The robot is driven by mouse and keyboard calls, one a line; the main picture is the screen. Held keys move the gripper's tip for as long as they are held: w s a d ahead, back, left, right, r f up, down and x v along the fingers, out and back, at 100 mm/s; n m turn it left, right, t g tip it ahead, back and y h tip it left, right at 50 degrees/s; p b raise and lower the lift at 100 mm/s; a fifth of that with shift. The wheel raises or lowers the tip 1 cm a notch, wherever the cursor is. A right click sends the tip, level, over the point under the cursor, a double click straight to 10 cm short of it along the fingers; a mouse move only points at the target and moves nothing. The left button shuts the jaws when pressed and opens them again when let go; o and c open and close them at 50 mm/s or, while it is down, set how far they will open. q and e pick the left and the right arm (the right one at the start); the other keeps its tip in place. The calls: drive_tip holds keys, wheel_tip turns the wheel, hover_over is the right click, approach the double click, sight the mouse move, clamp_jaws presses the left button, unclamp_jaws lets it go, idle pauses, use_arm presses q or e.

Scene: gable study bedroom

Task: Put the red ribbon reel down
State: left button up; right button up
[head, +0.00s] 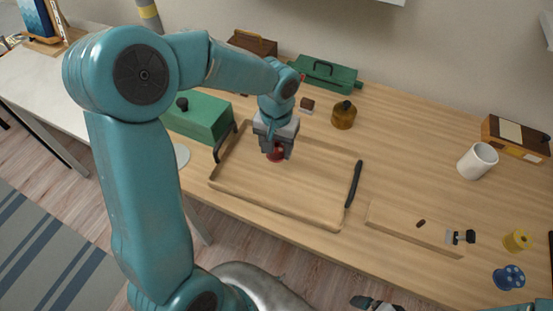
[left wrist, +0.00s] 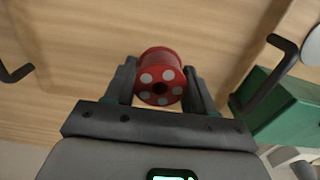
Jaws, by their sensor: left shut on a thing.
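The red ribbon reel (left wrist: 161,78) is between the two fingers of my left gripper (left wrist: 160,92) in the left wrist view. The gripper is shut on it. In the head view the reel (head: 277,155) shows as a small red patch below my left gripper (head: 276,152), over the upper part of the wooden tray (head: 285,209). The fingers hide part of the reel there. I cannot tell whether the reel touches the tray floor. The tray has black handles at its left and right ends. My right gripper cannot be made out clearly in the head view.
A green box (head: 198,118) stands left of the tray and a green toolbox (head: 328,75) behind it. A brown round pot (head: 343,115), a white mug (head: 477,161), a yellow reel (head: 517,240) and a blue reel (head: 508,277) stand to the right. The tray floor is otherwise bare.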

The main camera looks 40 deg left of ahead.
sight(276, 168)
use_arm(q)
wheel_tip(276, 168, down, 2)
drive_tip(key=shift+s, duration=0.1)
drive_tip(key=shift+f, duration=2.2)
drive_tip(key=shift+f, duration=0.15)
drive_tip(key=o, duration=1.4)
